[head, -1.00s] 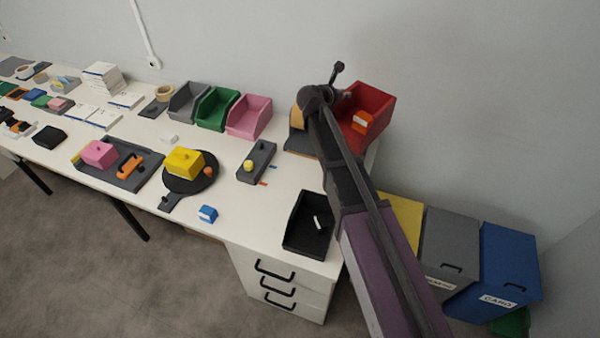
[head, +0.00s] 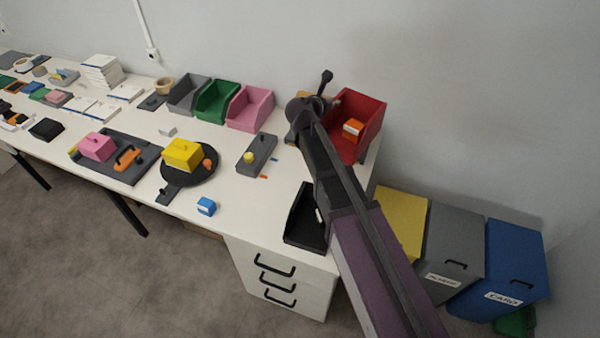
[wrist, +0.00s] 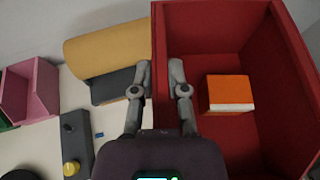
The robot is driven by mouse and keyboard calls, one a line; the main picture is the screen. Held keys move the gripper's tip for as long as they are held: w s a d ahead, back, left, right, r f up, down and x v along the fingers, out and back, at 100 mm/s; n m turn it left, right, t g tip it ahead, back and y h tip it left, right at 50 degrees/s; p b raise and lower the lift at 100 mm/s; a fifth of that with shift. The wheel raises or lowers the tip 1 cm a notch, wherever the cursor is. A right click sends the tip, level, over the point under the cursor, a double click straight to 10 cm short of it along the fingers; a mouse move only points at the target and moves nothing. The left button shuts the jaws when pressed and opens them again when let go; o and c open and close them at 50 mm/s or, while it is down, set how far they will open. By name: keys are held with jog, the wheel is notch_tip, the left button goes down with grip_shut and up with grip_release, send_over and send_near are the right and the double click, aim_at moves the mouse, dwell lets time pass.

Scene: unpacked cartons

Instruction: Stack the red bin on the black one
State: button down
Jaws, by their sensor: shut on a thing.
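The red bin (head: 366,108) is at the right end of the white table, with an orange-and-white box (head: 352,129) inside it. In the wrist view the red bin (wrist: 203,30) fills the right side, and the orange box (wrist: 229,93) lies on its floor. My gripper (wrist: 161,68) is shut on the bin's left wall, one finger on each side. The head view does not clearly show whether the bin is clear of the table. The black bin (head: 298,228) stands at the table's front right corner, partly hidden by my arm, with a small white item in it.
Pink (head: 250,110), green (head: 217,103) and grey (head: 188,95) bins line the wall. A tan roll on a dark base (wrist: 105,50) is left of the red bin.

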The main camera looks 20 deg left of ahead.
jog(key=s+a+f+n+y+b, duration=0.1)
jog(key=s+a+f+b, duration=0.1)
jog(key=s+f+b, duration=0.3)
jog(key=s+a+f+n+t+y+b, duration=0.1)
jog(key=s+f+b, duration=0.5)
jog(key=s, duration=0.7)
jog(key=shift+a+f+n+y, duration=0.6)
jog(key=shift+a+f+y, duration=0.15)
jog(key=shift+a, duration=0.45)
jog(key=shift+w, duration=0.1)
jog(key=shift+f+b, duration=0.95)
jog(key=shift+b, duration=0.2)
jog(key=shift+f+b, duration=0.7)
jog(key=shift+f, duration=0.05)
jog(key=c, duration=0.6)
grip_release()
jog(key=shift+r, duration=0.1)
jog(key=shift+o, duration=0.2)
